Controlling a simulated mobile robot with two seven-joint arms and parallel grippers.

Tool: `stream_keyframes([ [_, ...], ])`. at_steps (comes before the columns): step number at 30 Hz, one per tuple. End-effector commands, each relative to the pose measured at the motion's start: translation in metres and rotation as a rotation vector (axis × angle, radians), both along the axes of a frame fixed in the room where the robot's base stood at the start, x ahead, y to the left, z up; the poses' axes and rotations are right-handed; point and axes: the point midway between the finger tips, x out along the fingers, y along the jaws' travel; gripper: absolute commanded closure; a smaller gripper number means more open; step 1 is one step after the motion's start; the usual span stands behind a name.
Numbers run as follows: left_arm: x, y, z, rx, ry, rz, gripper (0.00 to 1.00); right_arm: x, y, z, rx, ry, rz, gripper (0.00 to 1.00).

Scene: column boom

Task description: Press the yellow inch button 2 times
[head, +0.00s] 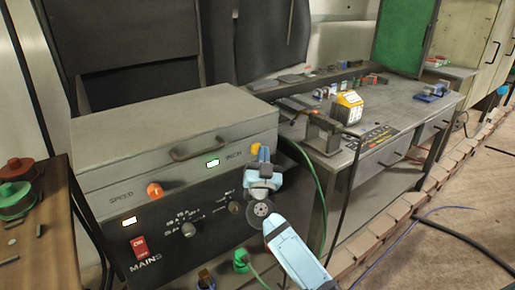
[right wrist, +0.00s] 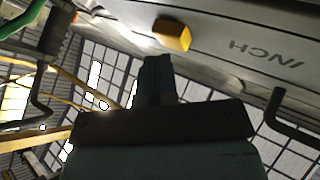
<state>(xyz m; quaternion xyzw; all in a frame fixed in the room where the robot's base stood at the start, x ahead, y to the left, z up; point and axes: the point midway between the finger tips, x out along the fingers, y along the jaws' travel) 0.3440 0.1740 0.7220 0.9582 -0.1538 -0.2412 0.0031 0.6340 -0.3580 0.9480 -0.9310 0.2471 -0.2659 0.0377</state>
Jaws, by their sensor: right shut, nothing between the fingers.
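The yellow inch button (head: 256,149) sits at the right end of the grey box's front, beside the INCH lettering. In the right wrist view the yellow button (right wrist: 173,35) stands out from the panel, just beyond my fingertips. My right gripper (head: 264,154) is shut and empty, its tips at the button and partly covering it in the head view. In the right wrist view the gripper (right wrist: 157,60) points at the button; whether it touches cannot be told. My left gripper is not in view.
The grey box (head: 175,118) has a handle (head: 198,147), an orange speed knob (head: 154,190), a red mains switch (head: 139,246) and a dial (head: 188,229). A green plug (head: 240,260) and cable are below. A workbench (head: 400,103) with tools stands at the right.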

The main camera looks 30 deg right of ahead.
Motion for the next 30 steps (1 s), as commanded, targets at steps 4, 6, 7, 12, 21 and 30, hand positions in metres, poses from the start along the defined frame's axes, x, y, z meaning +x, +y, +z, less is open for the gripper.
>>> stream_keyframes([
  [4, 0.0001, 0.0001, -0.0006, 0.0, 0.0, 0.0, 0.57, -0.0001, 0.0, -0.0007, 0.0, 0.0, 0.0, 1.0],
  [6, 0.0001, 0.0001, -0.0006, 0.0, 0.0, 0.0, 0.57, -0.0001, -0.0001, -0.0006, 0.0, 0.0, 0.0, 1.0],
  [7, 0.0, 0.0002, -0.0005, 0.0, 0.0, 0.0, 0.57, 0.0001, 0.0, -0.0005, 0.0, 0.0, 0.0, 1.0],
  [12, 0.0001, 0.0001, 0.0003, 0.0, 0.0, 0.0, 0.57, 0.0014, 0.0, -0.0002, 0.0, 0.0, 0.0, 1.0],
  [21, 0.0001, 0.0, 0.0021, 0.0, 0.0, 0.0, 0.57, 0.005, 0.0002, -0.0006, 0.0, 0.001, 0.0, 1.0],
  [30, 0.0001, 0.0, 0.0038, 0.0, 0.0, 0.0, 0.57, 0.0087, 0.0005, -0.0005, 0.0, 0.001, 0.0, 1.0],
])
